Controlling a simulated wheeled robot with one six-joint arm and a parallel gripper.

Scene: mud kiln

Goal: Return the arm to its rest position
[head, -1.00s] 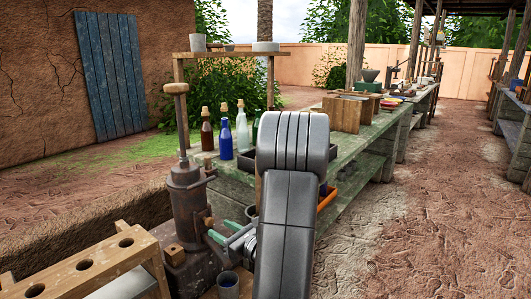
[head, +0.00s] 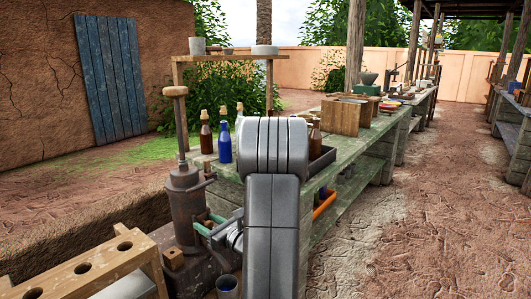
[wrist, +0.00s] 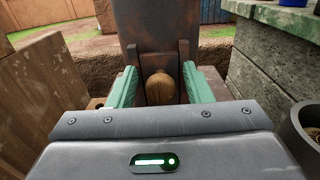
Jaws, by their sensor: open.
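My gripper (head: 207,224) is low in front of the rusty metal press (head: 186,207) in the head view. In the wrist view my gripper (wrist: 162,84) is open, with one green finger on each side of a round wooden knob (wrist: 161,87). The knob sits in a dark bracket on the press body (wrist: 155,28). I cannot tell whether the fingers reach around the knob or stop short of it; no contact shows. My arm (head: 272,225) is bent and hides part of the bench behind it.
A wooden rack with round holes (head: 85,266) stands at the lower left, and a small cup (head: 227,286) stands below my gripper. A green-topped bench (head: 345,150) with bottles and boxes runs behind my arm. The dirt path (head: 430,220) at right is open.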

